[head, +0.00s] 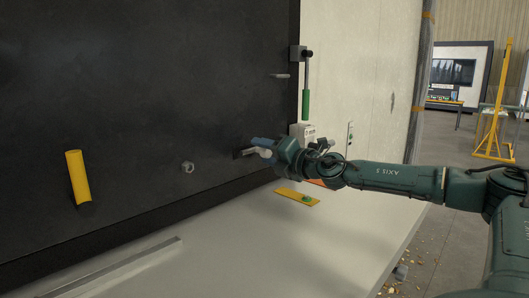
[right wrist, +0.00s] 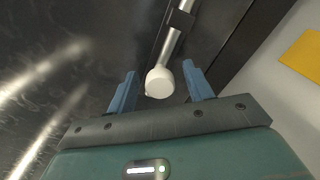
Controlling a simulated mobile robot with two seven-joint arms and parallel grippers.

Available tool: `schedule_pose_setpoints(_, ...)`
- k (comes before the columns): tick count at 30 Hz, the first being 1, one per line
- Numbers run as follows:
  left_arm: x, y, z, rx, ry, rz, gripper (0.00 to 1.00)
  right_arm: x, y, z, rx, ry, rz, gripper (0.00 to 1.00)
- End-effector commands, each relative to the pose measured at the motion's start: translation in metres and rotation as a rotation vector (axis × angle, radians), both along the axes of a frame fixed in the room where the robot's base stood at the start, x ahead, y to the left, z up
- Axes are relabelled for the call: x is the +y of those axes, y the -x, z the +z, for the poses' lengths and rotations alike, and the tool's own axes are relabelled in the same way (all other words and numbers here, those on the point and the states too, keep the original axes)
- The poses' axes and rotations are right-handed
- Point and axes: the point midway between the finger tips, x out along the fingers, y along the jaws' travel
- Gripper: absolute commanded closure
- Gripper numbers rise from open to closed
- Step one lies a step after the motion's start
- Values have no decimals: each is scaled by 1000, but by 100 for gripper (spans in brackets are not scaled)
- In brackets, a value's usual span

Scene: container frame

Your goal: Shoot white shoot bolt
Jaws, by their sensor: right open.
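The white shoot bolt shows in the right wrist view as a metal rod (right wrist: 173,42) passing through a dark bracket (right wrist: 181,20), with a round white knob (right wrist: 160,82) at its near end. In the head view the bolt (head: 248,152) sits low on the dark panel near its right edge, partly hidden by my right gripper. My right gripper (head: 260,147) is open. Its two blue fingers stand on either side of the white knob, with a visible gap on each side in the wrist view. My left gripper is not in view.
The dark panel (head: 150,80) carries a yellow tube (head: 77,177), a small ring (head: 187,167) and a small handle (head: 280,76). A green-handled lever (head: 306,103) hangs at its right edge.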

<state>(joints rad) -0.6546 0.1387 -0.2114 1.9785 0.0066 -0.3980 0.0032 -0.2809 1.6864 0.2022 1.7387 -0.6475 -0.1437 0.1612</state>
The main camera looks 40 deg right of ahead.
Motion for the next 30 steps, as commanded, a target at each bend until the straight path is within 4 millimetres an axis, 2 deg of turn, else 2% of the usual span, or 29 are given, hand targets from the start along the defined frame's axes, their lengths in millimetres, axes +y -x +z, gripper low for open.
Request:
schedule_pose_setpoints(2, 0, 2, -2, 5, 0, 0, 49, 0, 0, 0, 0, 0, 0, 49)
schedule_pose_setpoints(21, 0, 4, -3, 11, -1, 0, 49, 0, 0, 0, 0, 0, 0, 100)
schedule_pose_setpoints(27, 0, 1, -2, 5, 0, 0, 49, -1, 0, 0, -1, 0, -1, 100)
schedule_pose_setpoints(30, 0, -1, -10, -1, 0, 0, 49, -5, -1, -4, -2, 2, -2, 100)
